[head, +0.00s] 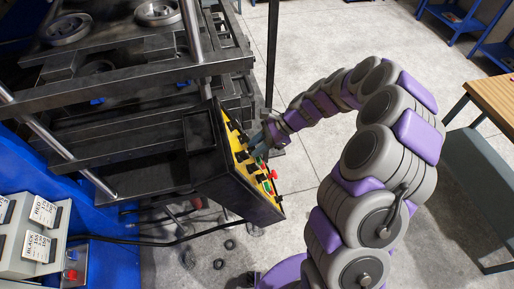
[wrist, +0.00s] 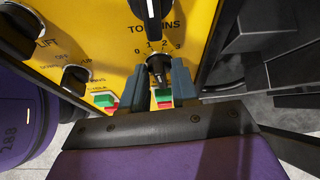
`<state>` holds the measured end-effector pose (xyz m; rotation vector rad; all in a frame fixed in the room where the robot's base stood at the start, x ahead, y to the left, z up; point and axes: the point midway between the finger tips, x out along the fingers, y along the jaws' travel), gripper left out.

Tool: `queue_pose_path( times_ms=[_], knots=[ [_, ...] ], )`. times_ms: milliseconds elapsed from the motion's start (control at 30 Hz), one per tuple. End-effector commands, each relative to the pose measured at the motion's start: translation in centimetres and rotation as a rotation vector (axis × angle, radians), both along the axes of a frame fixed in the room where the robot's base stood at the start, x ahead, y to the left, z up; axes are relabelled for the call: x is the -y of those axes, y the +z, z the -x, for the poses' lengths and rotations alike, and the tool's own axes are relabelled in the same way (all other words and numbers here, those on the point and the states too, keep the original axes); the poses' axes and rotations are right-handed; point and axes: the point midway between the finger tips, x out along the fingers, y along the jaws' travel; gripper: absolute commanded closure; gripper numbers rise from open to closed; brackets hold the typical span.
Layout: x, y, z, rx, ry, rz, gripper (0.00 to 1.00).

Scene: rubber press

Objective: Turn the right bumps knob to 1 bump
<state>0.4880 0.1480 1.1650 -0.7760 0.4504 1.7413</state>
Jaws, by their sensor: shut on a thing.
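A black knob (wrist: 158,74) on a yellow control panel (wrist: 95,20) sits between my fingertips in the wrist view. Numbers from 0 to 3 are printed in an arc above it, and lettering ending in "INS" is partly hidden higher up. I cannot tell for sure which number it points at. My gripper (wrist: 160,66) is shut on this knob, with a blue-grey finger on each side. In the head view my gripper (head: 268,136) is at the face of the control box (head: 222,178), and the knob there is hidden or too small to pick out.
Another black knob (wrist: 152,14) is just above the held one. More knobs (wrist: 75,78) are at the left, with green and red buttons (wrist: 163,95) below. In the head view a red button (head: 274,174) protrudes from the panel. The dark press (head: 110,140) stands at left.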

Motion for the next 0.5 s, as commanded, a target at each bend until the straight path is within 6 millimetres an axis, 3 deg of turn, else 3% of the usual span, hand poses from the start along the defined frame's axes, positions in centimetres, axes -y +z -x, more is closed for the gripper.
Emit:
queue_pose_path(
  times_ms=[500],
  knots=[
    [0.2, -0.1, -0.05, 0.157, 0.054, -0.042, 1.0]
  ],
)
